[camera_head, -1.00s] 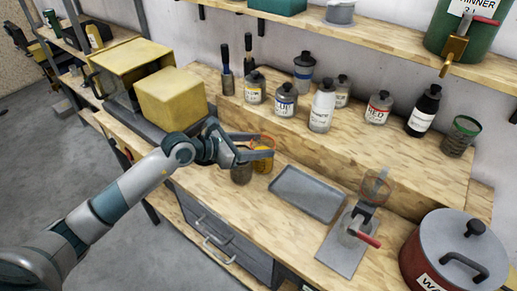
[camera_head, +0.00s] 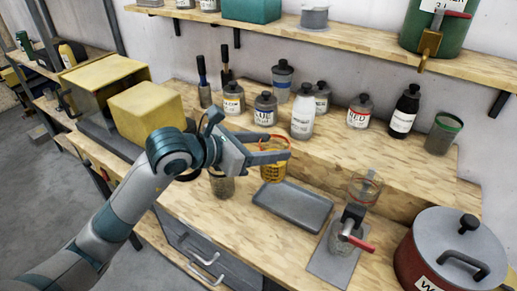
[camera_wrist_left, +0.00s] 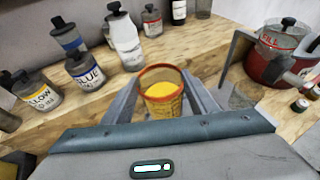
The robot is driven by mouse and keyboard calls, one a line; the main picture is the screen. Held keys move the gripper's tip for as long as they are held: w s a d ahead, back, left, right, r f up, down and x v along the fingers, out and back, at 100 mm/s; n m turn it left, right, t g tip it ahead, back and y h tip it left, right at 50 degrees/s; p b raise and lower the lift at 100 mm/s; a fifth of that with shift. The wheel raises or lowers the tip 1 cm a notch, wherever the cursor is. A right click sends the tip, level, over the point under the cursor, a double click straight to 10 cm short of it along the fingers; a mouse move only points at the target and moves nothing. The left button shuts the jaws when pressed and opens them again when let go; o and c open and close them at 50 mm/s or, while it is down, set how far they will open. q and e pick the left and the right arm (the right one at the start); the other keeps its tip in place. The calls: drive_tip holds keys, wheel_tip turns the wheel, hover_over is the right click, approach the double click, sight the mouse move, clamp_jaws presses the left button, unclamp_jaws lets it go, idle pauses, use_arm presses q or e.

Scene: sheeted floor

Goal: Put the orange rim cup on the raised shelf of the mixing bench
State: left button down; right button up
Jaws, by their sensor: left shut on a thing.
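The orange rim cup (camera_head: 273,166) is see-through, with yellow contents and an orange ring at its top. My left gripper (camera_head: 282,150) is shut on it, one finger on each side, and holds it upright in front of the raised shelf's edge. In the left wrist view the cup (camera_wrist_left: 161,92) sits between the fingers. The raised shelf (camera_head: 385,160) of the mixing bench runs along the wall behind the cup. My right gripper is not in view.
Several bottles, including the blue one (camera_head: 265,110) and the red one (camera_head: 359,113), stand on the raised shelf, with a green-rimmed cup (camera_head: 443,134) at right. Below are a grey tray (camera_head: 293,205), another cup (camera_head: 222,185) and a red pot (camera_head: 420,262). The shelf's front strip is bare.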

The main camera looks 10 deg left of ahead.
sight(263, 169)
use_arm(q)
drive_tip(key=shift+s+d+r, duration=0.15)
drive_tip(key=shift+d, duration=0.05)
idle(0.5)
drive_tip(key=shift+m+g+h, duration=0.4)
drive_tip(key=shift+m+g, duration=0.2)
drive_tip(key=s+a+f, duration=0.2)
drive_tip(key=f, duration=0.1)
drive_tip(key=s+a+f, duration=0.1)
drive_tip(key=a+f, duration=0.1)
drive_tip(key=shift+s+f, duration=0.1)
drive_tip(key=shift+f, duration=0.05)
drive_tip(key=s+a+f+m+h, duration=0.1)
drive_tip(key=s+a+f, duration=0.3)
drive_tip(key=s+a, duration=0.2)
drive_tip(key=shift+a+g, duration=0.3)
drive_tip(key=shift+g, duration=0.1)
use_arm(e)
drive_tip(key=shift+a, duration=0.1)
use_arm(q)
drive_tip(key=shift+f, duration=0.1)
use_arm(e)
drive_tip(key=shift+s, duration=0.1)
